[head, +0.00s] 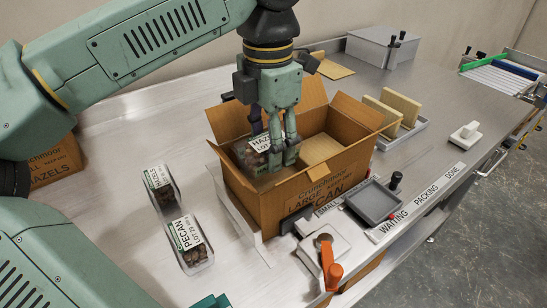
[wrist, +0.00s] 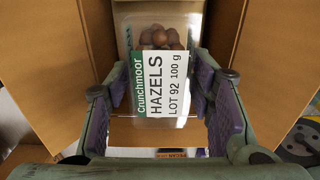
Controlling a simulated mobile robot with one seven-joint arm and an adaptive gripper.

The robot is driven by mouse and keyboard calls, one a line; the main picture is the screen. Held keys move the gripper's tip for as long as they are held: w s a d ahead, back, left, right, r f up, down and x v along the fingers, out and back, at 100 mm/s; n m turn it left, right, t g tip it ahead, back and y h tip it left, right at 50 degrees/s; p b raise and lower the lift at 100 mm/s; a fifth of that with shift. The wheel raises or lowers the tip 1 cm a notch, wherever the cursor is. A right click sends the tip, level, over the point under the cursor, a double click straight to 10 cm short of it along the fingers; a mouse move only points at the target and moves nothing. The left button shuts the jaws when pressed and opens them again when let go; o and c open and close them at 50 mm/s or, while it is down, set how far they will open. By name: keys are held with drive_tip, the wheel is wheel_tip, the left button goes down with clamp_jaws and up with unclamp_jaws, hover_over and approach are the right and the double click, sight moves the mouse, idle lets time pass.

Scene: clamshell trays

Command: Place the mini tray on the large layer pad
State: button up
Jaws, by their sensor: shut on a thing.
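The mini tray (head: 262,143) is a clear clamshell of brown hazelnuts with a green and white label. In the wrist view the tray (wrist: 158,85) reads "HAZELS LOT 92 100 g". My gripper (head: 278,160) is shut on it, with a purple-padded finger on each side. It holds the tray inside the open mouth of a brown carton (head: 318,192), on the left side. A tan pad (head: 320,149), apparently the large layer pad, lies flat inside the carton, right of the gripper. The gripper and tray hide part of the carton's inside, so I cannot tell whether they touch.
Open flaps (head: 357,111) stand around the carton. More tan pads (head: 400,106) stand in a grey holder at right. A dark square plate (head: 375,202) and an orange-handled tool (head: 329,264) are in front. The right bench is mostly clear.

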drive_tip(key=shift+f, duration=2.15)
drive_tip(key=shift+f, duration=0.1)
drive_tip(key=shift+f, duration=0.15)
drive_tip(key=o, duration=1.3)
wheel_tip(320, 180, up, 12)
drive_tip(key=shift+r, duration=0.25)
